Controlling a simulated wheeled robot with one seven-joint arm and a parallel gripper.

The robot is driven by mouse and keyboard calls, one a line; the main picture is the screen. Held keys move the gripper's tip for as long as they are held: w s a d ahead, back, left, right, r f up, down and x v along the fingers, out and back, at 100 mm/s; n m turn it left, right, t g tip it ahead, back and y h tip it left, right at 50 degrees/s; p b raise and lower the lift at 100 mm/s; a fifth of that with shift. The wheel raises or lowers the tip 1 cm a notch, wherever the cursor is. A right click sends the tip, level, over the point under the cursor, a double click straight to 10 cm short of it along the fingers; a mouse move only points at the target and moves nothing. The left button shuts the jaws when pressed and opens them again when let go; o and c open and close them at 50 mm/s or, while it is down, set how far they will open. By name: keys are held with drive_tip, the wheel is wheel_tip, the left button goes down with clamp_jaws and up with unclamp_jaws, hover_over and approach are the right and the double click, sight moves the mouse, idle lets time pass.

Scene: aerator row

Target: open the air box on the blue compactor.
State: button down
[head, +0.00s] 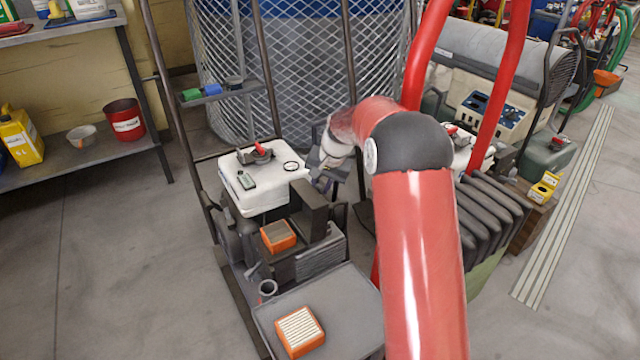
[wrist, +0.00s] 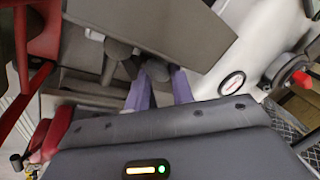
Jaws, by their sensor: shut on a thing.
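The machine in front of me has a white tank (head: 262,180), a dark frame and a grey tray (head: 350,315); I see no clear blue on its body. Its air box (head: 312,262) is dark grey, and an orange-framed filter (head: 278,236) shows in it. A dark cover (head: 310,207) stands raised at the box's back right; it also shows in the wrist view (wrist: 150,35). My gripper (head: 324,184) is behind the cover. In the wrist view my purple fingers (wrist: 162,88) are closed at a dark round knob (wrist: 155,68) by the cover; their exact contact is partly hidden.
A second orange-framed filter (head: 300,331) lies on the tray. A beige machine (head: 490,95) stands at the right, with dark ribbed bags (head: 490,215) nearer. A shelf (head: 75,165) with a red can (head: 124,119) is at the left. The floor at front left is clear.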

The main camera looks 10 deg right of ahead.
drive_tip(key=shift+s+d+f, duration=0.25)
drive_tip(key=shift+d+f, duration=0.5)
drive_tip(key=shift+d, duration=0.1)
drive_tip(key=c, duration=1.1)
unclamp_jaws()
drive_tip(key=shift+w+d, duration=0.1)
drive_tip(key=shift+d, duration=0.05)
drive_tip(key=shift+w+r, duration=0.1)
wheel_tip(320, 180, up, 20)
drive_tip(key=p, duration=0.1)
drive_tip(key=shift+a+p, duration=0.35)
